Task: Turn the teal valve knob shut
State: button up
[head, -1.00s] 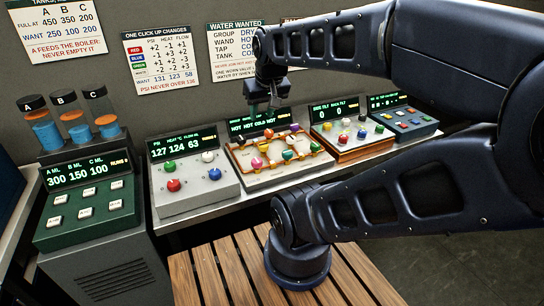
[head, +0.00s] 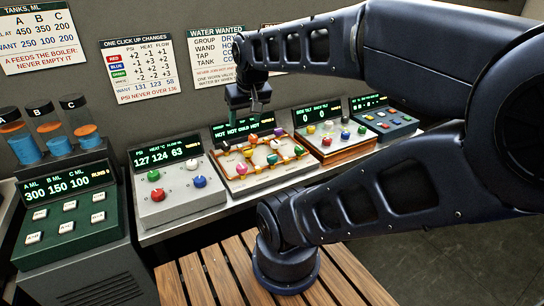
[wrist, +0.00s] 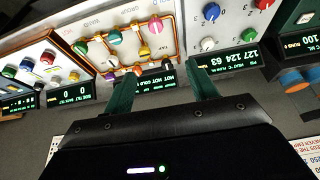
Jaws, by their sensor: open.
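The valve panel (head: 240,187) carries several coloured knobs along orange pipes. It appears upside down in the wrist view (wrist: 128,15).
A pink knob (wrist: 155,25) and a black knob (wrist: 168,65) are near neighbours on the panel. A grey PSI panel (head: 178,207) stands left and a wood-sided tilt panel (head: 345,152) right. A slatted wooden surface (head: 205,275) lies in front. Posters hang behind.

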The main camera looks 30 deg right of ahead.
jog(key=w+d+f+m+g, duration=0.2)
jog(key=w+d+f+m, duration=0.35)
jog(key=m, duration=0.25)
jog(key=m+g, duration=0.3)
jog(key=m, duration=0.4)
send_over(272, 156)
notch_tip(272, 156, down, 7)
jog(key=shift+m, duration=0.3)
notch_tip(272, 156, down, 10)
jog(key=shift+f, duration=0.25)
jog(key=c, duration=1)
